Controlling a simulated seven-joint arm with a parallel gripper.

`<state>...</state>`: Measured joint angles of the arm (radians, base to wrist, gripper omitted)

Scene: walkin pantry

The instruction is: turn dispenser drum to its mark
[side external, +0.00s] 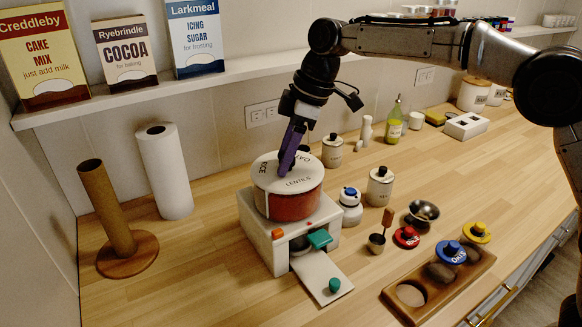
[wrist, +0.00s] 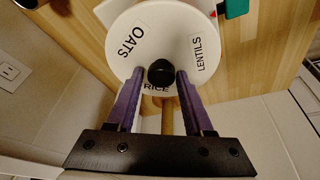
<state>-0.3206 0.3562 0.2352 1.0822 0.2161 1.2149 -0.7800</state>
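The dispenser drum (side external: 290,202) is a red cylinder with a white top on a white dispenser base (side external: 262,245). In the wrist view the drum top (wrist: 185,30) carries the labels OATS, LENTILS and RICE, with a black knob (wrist: 161,72) at its centre. RICE lies nearest my gripper in that view, partly behind the knob. A small red mark (side external: 309,223) shows on the base's front edge, nearest the LENTILS side. My gripper (side external: 285,168) is down at the drum top. Its purple fingers (wrist: 160,75) stand on either side of the knob, seemingly with small gaps.
The base has an orange piece (side external: 278,234), a teal lever (side external: 319,238) and a front chute (side external: 322,278) with a teal knob. A paper roll (side external: 165,170) and a brown post (side external: 107,205) stand left. Jars, lids and a wooden tray (side external: 402,303) stand right.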

